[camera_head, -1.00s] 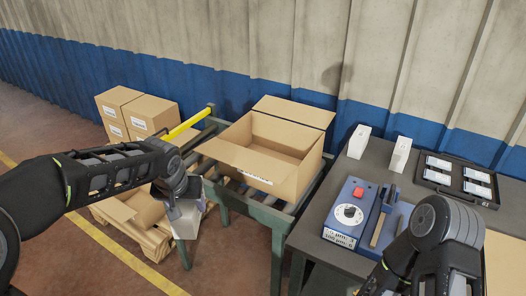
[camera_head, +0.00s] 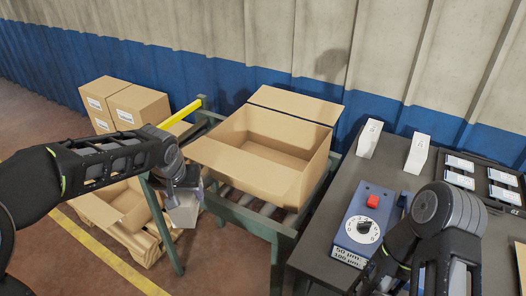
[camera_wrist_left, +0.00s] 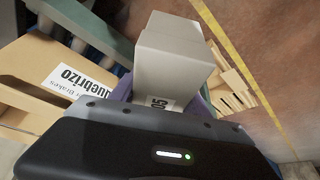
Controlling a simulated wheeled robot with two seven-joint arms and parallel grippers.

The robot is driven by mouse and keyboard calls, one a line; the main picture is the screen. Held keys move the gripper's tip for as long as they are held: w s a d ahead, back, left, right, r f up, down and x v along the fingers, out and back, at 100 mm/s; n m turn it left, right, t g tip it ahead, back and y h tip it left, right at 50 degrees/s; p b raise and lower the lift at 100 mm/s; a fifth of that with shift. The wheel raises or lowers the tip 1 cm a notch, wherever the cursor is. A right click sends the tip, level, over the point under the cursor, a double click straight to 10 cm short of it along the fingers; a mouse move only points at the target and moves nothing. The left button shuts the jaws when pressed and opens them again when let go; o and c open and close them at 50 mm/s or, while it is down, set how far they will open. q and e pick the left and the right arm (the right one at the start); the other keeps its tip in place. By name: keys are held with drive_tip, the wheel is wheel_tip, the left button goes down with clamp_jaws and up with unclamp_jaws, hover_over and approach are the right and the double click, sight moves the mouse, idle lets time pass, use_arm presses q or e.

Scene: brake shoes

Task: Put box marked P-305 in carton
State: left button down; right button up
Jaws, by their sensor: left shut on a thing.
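My left gripper (camera_head: 186,186) is shut on a pale grey-white box (camera_head: 183,213), which hangs below it in front of the green conveyor stand. In the left wrist view the box (camera_wrist_left: 172,58) sticks out from the gripper, and a label ending in "05" is partly visible; the rest is hidden. The open brown carton (camera_head: 270,165) stands on the roller conveyor, right of and beyond the held box, flaps spread. Its inside looks empty where visible. In the left wrist view its printed flap (camera_wrist_left: 40,75) is left of the box. My right gripper (camera_head: 388,268) is at the bottom edge, fingertips not clear.
Two white boxes (camera_head: 369,138) (camera_head: 417,154) stand on the dark table, with a blue device (camera_head: 358,228) and a black tray (camera_head: 515,194). Closed cartons (camera_head: 138,106) and an open carton on a pallet (camera_head: 148,246) are left. A yellow bar (camera_head: 182,113) lies behind my left gripper.

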idle(0.3)
use_arm(q)
drive_tip(key=s+f, duration=0.4)
drive_tip(key=f, duration=0.1)
